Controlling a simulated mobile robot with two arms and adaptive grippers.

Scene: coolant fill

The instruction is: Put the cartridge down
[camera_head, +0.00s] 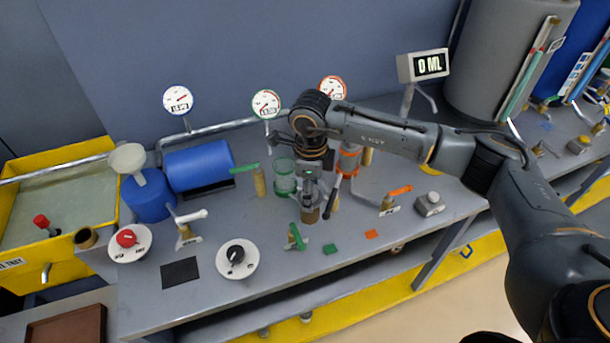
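My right gripper (313,190) points down over the middle of the bench. Its fingers are around the upper part of a small brownish cylinder with a grey top, which I take to be the cartridge (311,214). The cartridge is upright, just in front and to the right of a clear green-ringed housing (284,178). I cannot tell whether its bottom touches the bench (345,278). The fingers hide part of it. My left gripper is not in view.
An orange-ringed housing (348,162) stands behind. A black-knobbed dial (237,258), a blue cylinder (199,166) and a yellow tank (63,166) are to the left. Bench space in front of the orange housing is partly free.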

